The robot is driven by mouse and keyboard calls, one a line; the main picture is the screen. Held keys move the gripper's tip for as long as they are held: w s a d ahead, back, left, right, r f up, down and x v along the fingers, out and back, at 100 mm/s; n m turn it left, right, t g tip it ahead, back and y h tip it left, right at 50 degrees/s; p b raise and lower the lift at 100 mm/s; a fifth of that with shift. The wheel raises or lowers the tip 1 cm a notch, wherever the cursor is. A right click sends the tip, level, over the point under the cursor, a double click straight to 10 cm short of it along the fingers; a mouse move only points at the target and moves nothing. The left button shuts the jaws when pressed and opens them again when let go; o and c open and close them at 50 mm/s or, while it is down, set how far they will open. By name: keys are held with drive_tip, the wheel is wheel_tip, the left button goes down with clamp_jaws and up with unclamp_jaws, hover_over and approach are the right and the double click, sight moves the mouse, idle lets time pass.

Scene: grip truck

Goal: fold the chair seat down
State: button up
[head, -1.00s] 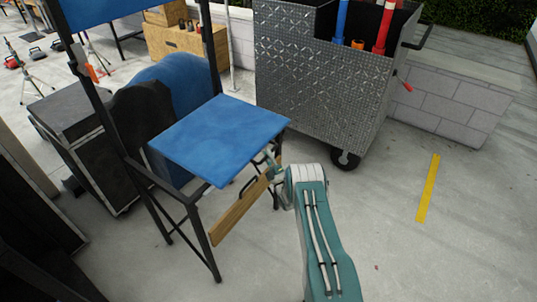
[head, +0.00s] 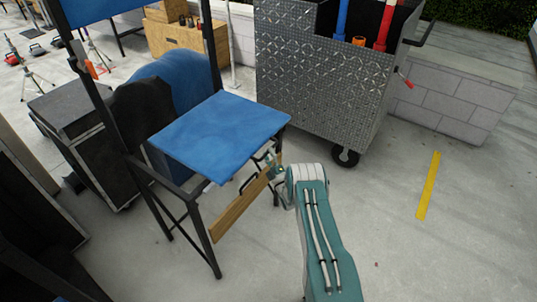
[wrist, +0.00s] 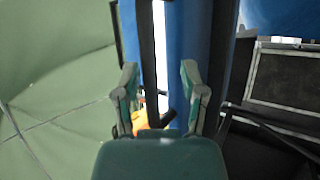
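The chair seat (head: 218,138) is a blue panel in a tall black-framed chair (head: 205,240) and looks roughly level in the head view. A wooden board (head: 238,212) hangs at a slant below its front edge. My gripper (head: 270,160) is at the seat's right front side, just under or beside the edge, partly hidden by my arm. In the wrist view, the fingers of my gripper (wrist: 160,95) are apart. A dark bar and blue panels show between and beyond them. I cannot tell whether the fingers touch the chair.
A metal tread-plate cart (head: 318,85) on wheels stands behind, to the right. Black cases (head: 80,135) stand left of the chair. A low block wall (head: 445,105) is at the right. The floor at the right front, near a yellow stripe (head: 428,185), is clear.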

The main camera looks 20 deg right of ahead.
drive_tip(key=v, duration=1.1)
drive_tip(key=shift+s+f, duration=0.25)
drive_tip(key=shift+f, duration=0.05)
